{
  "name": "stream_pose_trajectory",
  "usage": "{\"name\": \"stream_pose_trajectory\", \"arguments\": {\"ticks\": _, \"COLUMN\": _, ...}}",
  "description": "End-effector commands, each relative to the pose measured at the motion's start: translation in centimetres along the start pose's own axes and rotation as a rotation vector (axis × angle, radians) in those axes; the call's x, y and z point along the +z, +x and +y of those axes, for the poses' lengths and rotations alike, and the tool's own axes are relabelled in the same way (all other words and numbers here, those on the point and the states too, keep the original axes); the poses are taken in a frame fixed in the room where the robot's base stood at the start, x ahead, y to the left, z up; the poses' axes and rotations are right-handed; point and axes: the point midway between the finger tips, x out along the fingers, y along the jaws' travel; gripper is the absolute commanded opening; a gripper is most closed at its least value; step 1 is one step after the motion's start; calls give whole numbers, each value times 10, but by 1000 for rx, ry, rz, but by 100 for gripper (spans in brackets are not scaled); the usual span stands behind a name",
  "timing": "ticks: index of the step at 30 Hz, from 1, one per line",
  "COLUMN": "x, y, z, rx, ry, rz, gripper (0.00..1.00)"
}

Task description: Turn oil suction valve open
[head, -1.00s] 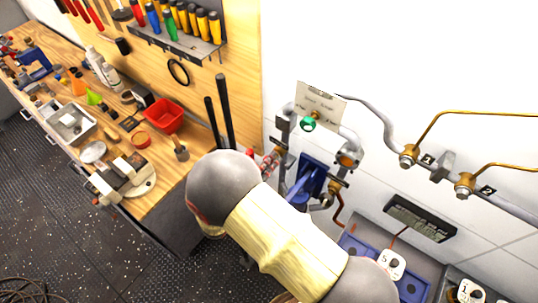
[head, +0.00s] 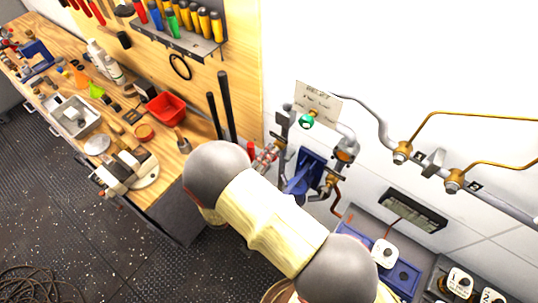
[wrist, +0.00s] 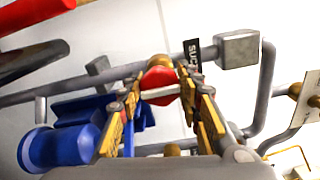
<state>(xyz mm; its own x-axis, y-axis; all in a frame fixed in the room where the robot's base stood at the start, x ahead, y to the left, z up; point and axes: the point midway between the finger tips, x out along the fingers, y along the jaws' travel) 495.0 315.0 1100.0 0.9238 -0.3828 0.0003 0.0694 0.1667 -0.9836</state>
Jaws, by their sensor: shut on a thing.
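In the wrist view, my gripper (wrist: 161,95) has its two yellow-and-black fingers on either side of a red valve handle (wrist: 160,80) with a pale bar across it. The fingers are shut on this handle. A brass fitting shows just behind it, on a grey pipe (wrist: 130,75). A black label (wrist: 191,57) beside it reads "SUCT…", partly hidden by a finger. In the head view my arm covers most of the gripper.
A blue pump (head: 305,172) stands beside the pipes and also shows in the wrist view (wrist: 62,146). A green knob (head: 306,121) sits under a sign plate (head: 318,101). Brass-coloured lines (head: 480,116) run right. The workbench (head: 165,185) is at left.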

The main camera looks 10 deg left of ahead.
Motion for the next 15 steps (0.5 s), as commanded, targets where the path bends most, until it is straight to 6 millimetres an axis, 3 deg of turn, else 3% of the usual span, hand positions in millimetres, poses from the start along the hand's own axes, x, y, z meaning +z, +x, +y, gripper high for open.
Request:
{"name": "stream_pose_trajectory", "arguments": {"ticks": 5, "x": 1, "y": 0, "z": 0, "rx": 1, "ry": 0, "rz": -2, "gripper": 9}}
{"name": "stream_pose_trajectory", "arguments": {"ticks": 6, "x": 1, "y": 0, "z": 0, "rx": 1, "ry": 0, "rz": -2, "gripper": 36}}
{"name": "stream_pose_trajectory", "arguments": {"ticks": 15, "x": 0, "y": 0, "z": 0, "rx": 1, "ry": 0, "rz": -1, "gripper": 53}}
